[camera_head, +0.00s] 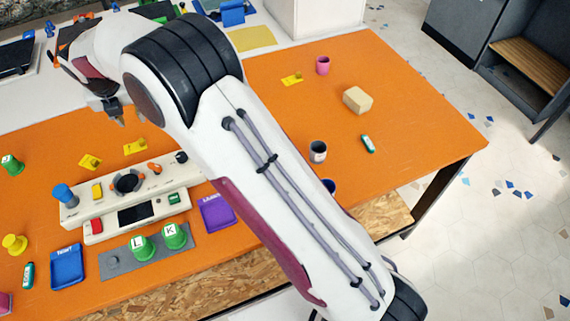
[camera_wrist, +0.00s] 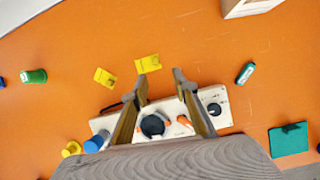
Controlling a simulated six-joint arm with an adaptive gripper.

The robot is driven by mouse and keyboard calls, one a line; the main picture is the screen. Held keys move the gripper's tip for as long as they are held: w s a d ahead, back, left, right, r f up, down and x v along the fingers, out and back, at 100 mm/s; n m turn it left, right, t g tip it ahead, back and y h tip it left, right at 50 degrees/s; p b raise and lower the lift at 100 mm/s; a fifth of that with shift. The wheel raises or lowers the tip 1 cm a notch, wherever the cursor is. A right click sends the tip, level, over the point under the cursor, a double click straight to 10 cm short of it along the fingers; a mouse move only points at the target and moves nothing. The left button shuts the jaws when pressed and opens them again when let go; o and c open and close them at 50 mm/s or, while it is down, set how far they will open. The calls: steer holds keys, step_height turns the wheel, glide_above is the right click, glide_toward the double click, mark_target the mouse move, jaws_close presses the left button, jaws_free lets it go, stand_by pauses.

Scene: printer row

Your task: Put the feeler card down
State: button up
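Two small yellow cards, the left (camera_head: 90,161) and the right (camera_head: 135,146), lie flat and apart on the orange table behind a cream control panel (camera_head: 165,182). I cannot tell which, if either, is the feeler card. The wrist view also shows the left card (camera_wrist: 105,77) and the right card (camera_wrist: 148,63), each with a darker mark. My gripper (camera_head: 115,112) is above the table, just behind these cards in the head view. In the wrist view its two fingers (camera_wrist: 160,80) are spread with nothing visible between them. The right card shows just beyond the left fingertip.
Green pieces (camera_head: 143,248) sit on a grey strip in front. My arm hides the table's middle.

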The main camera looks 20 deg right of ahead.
steer(key=s+d+r+m, duration=1.7)
steer(key=d, duration=0.2)
steer(key=s+d+f+m, duration=0.1)
steer(key=s+d+m, duration=0.2)
steer(key=s+m, duration=0.3)
steer(key=s+d+m, duration=0.3)
steer(key=s+m, duration=0.3)
steer(key=s, duration=0.4)
steer(key=s+d+f+m+t, duration=0.1)
steer(key=s+d+m, duration=0.2)
steer(key=s, duration=0.6)
steer(key=m, duration=0.2)
steer(key=shift+f+m, duration=0.35)
steer(key=shift+m, duration=0.05)
steer(key=shift+s, duration=0.1)
steer(key=o, duration=1.2)
steer(key=shift+c, duration=0.2)
